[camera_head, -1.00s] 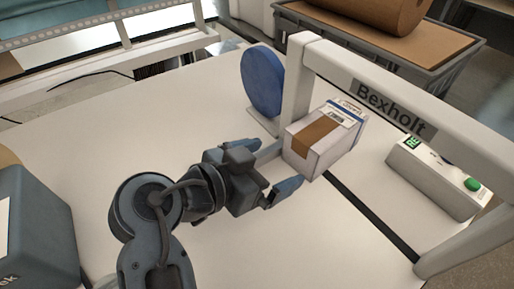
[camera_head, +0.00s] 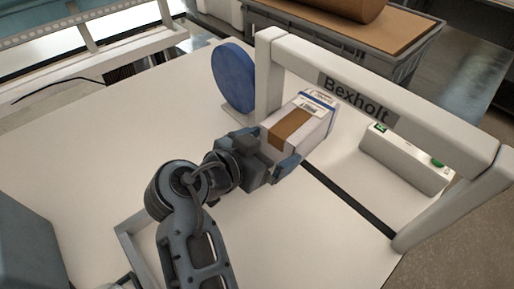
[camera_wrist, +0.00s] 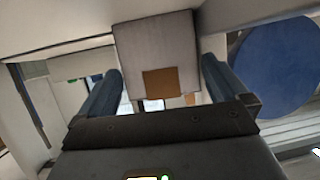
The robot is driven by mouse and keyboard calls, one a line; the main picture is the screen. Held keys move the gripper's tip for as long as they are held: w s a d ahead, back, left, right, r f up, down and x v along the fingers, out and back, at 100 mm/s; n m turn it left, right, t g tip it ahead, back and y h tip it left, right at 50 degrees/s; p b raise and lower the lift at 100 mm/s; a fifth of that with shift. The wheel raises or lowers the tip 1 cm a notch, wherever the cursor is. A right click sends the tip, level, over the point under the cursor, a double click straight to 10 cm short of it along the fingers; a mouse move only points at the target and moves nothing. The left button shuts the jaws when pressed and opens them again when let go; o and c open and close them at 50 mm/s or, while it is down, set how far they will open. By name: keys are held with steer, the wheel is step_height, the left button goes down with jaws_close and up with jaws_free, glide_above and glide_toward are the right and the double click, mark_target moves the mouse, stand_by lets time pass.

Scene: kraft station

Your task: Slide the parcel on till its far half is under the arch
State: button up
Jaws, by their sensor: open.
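The parcel (camera_head: 310,123) is a pale carton with brown tape, a white label and a blue stripe. It stands on the table beside the left post of the white Bexholt arch (camera_head: 408,113). The head view does not clearly show how much of it is under the beam. My gripper (camera_head: 283,153) is open at its near end. In the wrist view, the parcel (camera_wrist: 152,45) stands between my gripper's fingers (camera_wrist: 160,88), one on each side; contact cannot be told. The near lower part of the parcel is hidden by my gripper in the head view.
A dark line (camera_head: 350,200) crosses the table by the arch. A blue disc (camera_head: 233,77) stands left of the arch, and a white box with a green button (camera_head: 405,160) lies beyond it. A grey box (camera_head: 30,235) is at the lower left.

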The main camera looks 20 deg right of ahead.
steer(key=shift+w+d+f, duration=0.2)
steer(key=shift+d+f, duration=0.05)
steer(key=shift+d, duration=0.2)
steer(key=shift+c, duration=0.5)
steer(key=c, duration=0.9)
steer(key=o, duration=1)
steer(key=b+v, duration=0.1)
steer(key=v, duration=0.5)
steer(key=shift+s+a, duration=0.1)
steer(key=shift+a, duration=0.1)
steer(key=shift+s+a+r+b, duration=0.3)
steer(key=shift+a, duration=0.25)
